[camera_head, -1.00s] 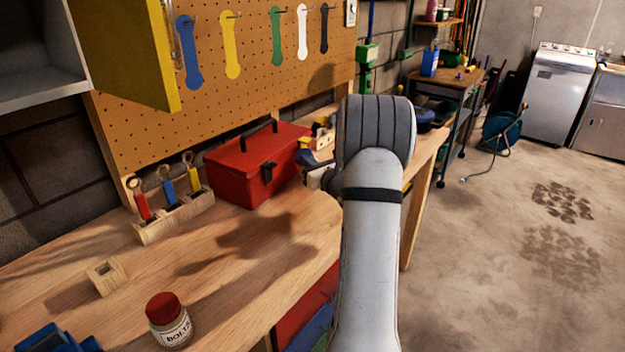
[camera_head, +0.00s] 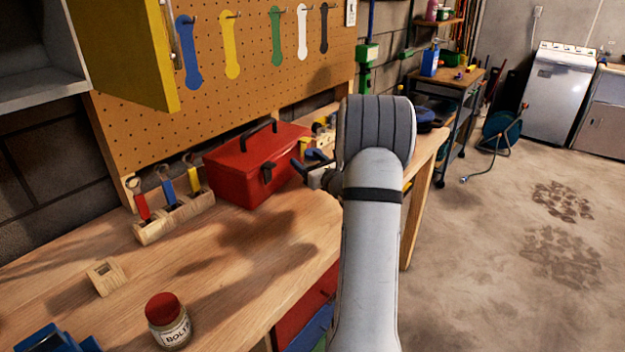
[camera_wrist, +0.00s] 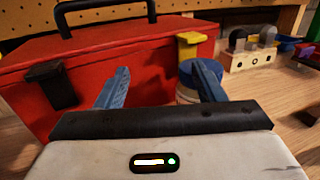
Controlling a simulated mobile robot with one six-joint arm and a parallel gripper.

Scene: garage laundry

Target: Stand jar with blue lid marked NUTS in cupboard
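My gripper (camera_wrist: 161,82) is open and empty, close in front of the red toolbox. In the head view my gripper (camera_head: 303,171) is beside the toolbox's right end, partly hidden by my arm. A jar with a blue lid (camera_wrist: 186,70) stands on the bench, just beyond and partly hidden by the right finger. Its pale body (camera_wrist: 186,96) shows between the fingers, near the right one; its label cannot be read. The grey cupboard (camera_head: 42,62) hangs at the upper left, with its yellow door (camera_head: 125,50) open.
The red toolbox (camera_head: 240,172) stands at the back of the workbench (camera_head: 225,285). A red-lidded jar marked BOLT (camera_head: 168,322), a small wooden block (camera_head: 105,277) and a rack with coloured tools (camera_head: 178,219) are on the bench. The bench's middle is clear.

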